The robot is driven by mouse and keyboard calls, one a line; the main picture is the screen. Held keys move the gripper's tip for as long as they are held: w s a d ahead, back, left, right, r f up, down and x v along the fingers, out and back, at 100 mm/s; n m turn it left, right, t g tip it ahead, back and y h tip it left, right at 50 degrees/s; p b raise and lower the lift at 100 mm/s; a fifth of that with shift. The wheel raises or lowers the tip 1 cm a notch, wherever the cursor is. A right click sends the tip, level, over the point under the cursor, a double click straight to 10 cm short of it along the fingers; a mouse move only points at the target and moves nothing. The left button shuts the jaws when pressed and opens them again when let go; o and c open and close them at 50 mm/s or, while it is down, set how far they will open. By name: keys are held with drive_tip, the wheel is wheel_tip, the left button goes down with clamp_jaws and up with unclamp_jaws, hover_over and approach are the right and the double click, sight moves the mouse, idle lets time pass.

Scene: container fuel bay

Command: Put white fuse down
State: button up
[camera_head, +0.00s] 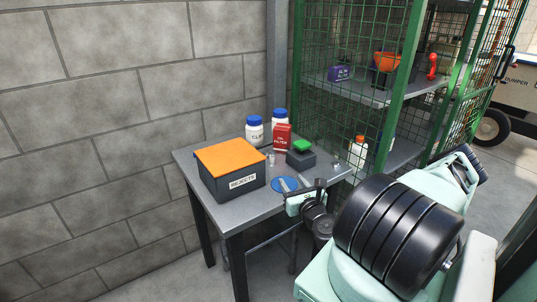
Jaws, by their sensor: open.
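My gripper (295,184) is open over the near right part of the grey table, beside and partly over a flat blue disc (284,185). I cannot make out anything held between its fingers. I cannot clearly identify the white fuse. A small pale cylinder (271,160) stands on the table in front of the red box, too small to tell what it is. Another small pale item (337,161) is near the table's right edge. My wrist hides part of the table's front right corner.
On the table (236,213) are a dark bin with an orange lid (229,158) labelled "REJECTS", two white bottles with blue caps (255,133), a red filter box (282,139) and a dark box with a green top (301,153). A green mesh cage (362,60) with shelves stands behind right.

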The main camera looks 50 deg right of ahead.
approach(273, 153)
drive_tip(key=x, duration=0.3)
drive_tip(key=shift+w+d+f, duration=0.15)
drive_tip(key=shift+w, duration=0.05)
drive_tip(key=shift+x, duration=3.2)
clamp_jaws()
